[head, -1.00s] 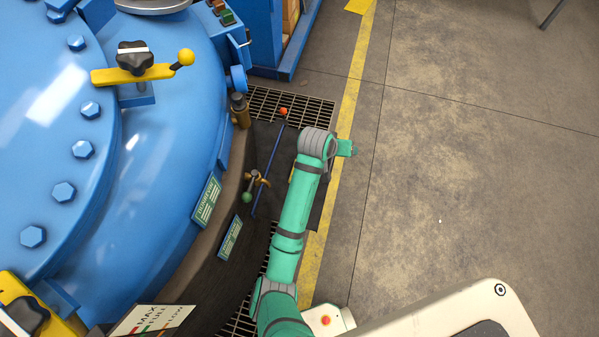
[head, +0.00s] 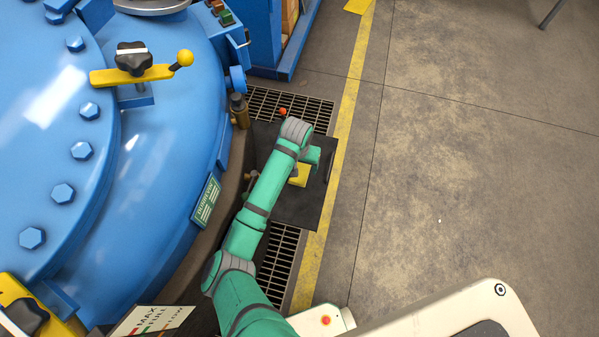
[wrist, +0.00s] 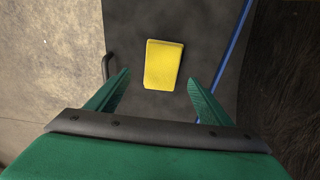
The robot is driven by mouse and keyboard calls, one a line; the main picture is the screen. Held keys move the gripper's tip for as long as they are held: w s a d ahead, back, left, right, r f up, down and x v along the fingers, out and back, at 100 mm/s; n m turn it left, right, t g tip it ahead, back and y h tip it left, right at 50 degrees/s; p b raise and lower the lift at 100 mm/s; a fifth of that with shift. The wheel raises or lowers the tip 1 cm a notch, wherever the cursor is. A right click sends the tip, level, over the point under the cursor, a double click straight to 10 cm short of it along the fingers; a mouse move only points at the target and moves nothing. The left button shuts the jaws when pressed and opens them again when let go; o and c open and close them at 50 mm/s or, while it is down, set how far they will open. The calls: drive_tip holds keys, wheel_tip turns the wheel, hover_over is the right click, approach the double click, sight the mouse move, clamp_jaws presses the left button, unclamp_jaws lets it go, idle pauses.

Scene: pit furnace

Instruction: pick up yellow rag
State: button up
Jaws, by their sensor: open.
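The yellow rag (wrist: 163,65) is a flat, folded rectangle lying on a dark plate (wrist: 130,30). In the wrist view it sits ahead of my gripper (wrist: 157,95), centred between the two fingers and apart from them. The fingers are spread and empty. In the head view my green arm partly hides the rag (head: 300,175), which shows just below the wrist on the dark plate (head: 305,212). The fingertips cannot be made out in the head view.
A large blue furnace (head: 170,150) with a sign (head: 206,200) stands on the left. Floor grating (head: 300,105) borders the plate. A blue rod (wrist: 239,30) runs right of the rag. A handle (wrist: 107,66) is on the left. Open concrete floor (head: 460,180) lies to the right.

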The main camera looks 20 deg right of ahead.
sight(300, 171)
drive_tip(key=shift+w+f, duration=0.15)
drive_tip(key=shift+f, duration=1.15)
drive_tip(key=shift+w+f, duration=0.1)
drive_tip(key=shift+f, duration=1.2)
drive_tip(key=c, duration=1.2)
